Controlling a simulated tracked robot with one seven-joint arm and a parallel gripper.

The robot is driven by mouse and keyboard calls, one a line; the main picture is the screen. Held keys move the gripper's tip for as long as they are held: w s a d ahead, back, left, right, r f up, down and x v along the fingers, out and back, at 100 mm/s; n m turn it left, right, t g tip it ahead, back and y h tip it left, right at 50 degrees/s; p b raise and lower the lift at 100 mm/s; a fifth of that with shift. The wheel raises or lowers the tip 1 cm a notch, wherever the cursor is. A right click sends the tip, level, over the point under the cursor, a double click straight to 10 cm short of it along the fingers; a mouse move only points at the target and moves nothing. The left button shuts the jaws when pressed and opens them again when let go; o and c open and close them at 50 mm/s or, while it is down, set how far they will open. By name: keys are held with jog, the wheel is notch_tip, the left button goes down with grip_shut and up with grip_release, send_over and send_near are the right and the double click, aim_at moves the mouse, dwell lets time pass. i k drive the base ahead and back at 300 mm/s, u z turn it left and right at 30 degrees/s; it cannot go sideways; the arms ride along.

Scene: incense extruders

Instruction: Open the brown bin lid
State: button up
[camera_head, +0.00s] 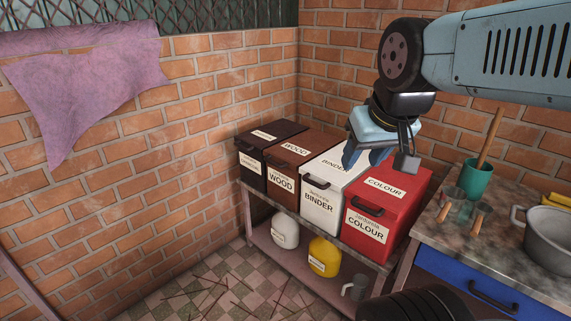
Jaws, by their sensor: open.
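The brown bin (292,182), labelled WOOD, stands second from the left in a row of lidded bins on a shelf. Its brown lid (308,140) is shut, with a dark handle (278,163) on its front edge. My gripper (379,160) is open and empty, pointing down in front of or above the white BINDER bin and the red COLOUR bin, to the right of the brown bin. It hides part of the white and red lids. I cannot tell its exact height above them.
A black bin (252,164) stands left, a white bin (319,206) and red bin (368,232) right. A white jug (284,231) and yellow jug (323,257) sit below. A workbench (440,231) holds a pot (549,236) and a green cup (474,181). Brick walls stand behind.

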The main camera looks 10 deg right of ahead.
aim_at(293, 152)
jog(key=z, duration=0.15)
jog(key=k, duration=0.15)
jog(key=u, duration=0.5)
jog(key=i, duration=1.2)
jog(key=z, duration=0.35)
